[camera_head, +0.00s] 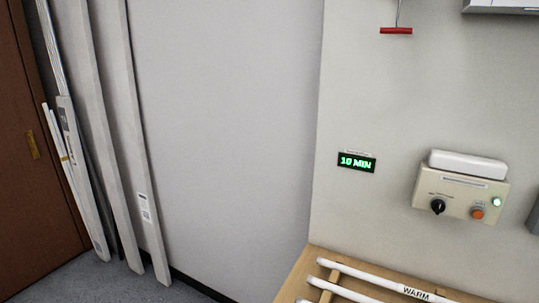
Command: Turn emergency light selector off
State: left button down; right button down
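The emergency light unit (462,187) is a beige box on the wall at the right of the head view, with a white lamp cover (468,165) on top. A black rotary selector knob (438,206) sits at the lower left of its face. An orange button (478,214) is to the knob's right, and a green indicator (497,202) glows near the right edge. The printed labels are too small to read. Neither of my grippers shows in this view.
A green display reading "10 MIN" (357,162) is on the wall left of the unit. Below, a wooden bench (312,267) holds white tubes, one labelled "WARM" (415,293). A red pull handle (396,30) hangs above. Long boards (140,150) lean at left, beside a brown door (25,150).

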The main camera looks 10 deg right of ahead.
aim_at(438, 205)
jog(key=z, duration=1.45)
jog(key=k, duration=0.5)
jog(key=z, duration=1.6)
jog(key=i, duration=1.25)
jog(key=u, duration=1.95)
